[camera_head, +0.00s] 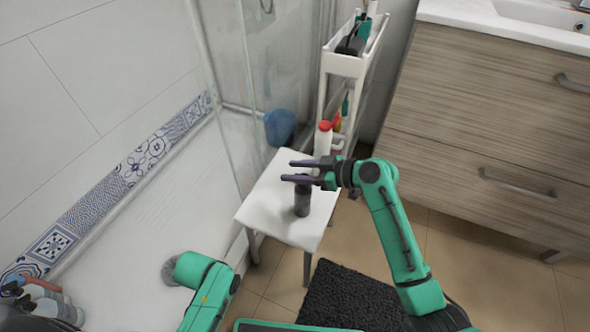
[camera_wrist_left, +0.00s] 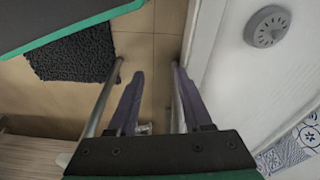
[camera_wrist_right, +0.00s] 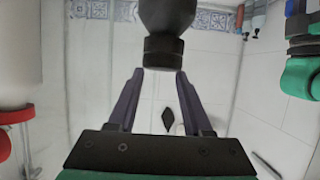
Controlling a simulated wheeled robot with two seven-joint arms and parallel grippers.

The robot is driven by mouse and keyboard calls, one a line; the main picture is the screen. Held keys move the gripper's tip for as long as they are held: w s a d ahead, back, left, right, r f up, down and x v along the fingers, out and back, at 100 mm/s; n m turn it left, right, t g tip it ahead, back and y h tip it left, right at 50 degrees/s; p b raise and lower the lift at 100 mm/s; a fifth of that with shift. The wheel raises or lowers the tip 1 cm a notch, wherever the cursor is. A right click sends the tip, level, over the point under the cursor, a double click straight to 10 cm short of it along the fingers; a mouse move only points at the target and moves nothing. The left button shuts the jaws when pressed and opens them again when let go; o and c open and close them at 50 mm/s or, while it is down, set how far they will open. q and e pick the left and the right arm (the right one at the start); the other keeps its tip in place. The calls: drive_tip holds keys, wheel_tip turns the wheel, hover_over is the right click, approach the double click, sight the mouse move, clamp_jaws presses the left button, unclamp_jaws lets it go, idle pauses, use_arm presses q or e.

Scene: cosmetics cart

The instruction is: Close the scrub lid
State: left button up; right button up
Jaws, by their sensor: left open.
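A dark bottle (camera_head: 302,200) stands upright on the white stool (camera_head: 262,208); I cannot tell for sure that it is the scrub. My right gripper (camera_head: 287,171) is level with the bottle's top, its fingers apart and pointing left. In the right wrist view the bottle (camera_wrist_right: 167,14) shows upside down, its narrower dark cap (camera_wrist_right: 163,52) at the open fingertips (camera_wrist_right: 161,76). I cannot tell whether the fingers touch it. In the left wrist view my left gripper (camera_wrist_left: 157,72) is open and empty, over the floor. In the head view its fingers are hidden.
A white bottle with a red cap (camera_head: 323,142) stands close behind the right gripper. A slim white cart (camera_head: 346,66) and a wood-front cabinet (camera_head: 487,120) stand beyond. A glass shower panel (camera_head: 222,85) is left of the stool. A dark mat (camera_head: 350,297) lies in front.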

drive_tip(key=shift+d+r, duration=0.15)
drive_tip(key=shift+d, duration=0.1)
use_arm(q)
drive_tip(key=f, duration=0.1)
drive_tip(key=f+p, duration=0.1)
drive_tip(key=f, duration=0.2)
drive_tip(key=shift+s+a+p, duration=0.35)
drive_tip(key=shift+s, duration=0.05)
use_arm(e)
drive_tip(key=v, duration=1.4)
drive_tip(key=shift+s, duration=0.15)
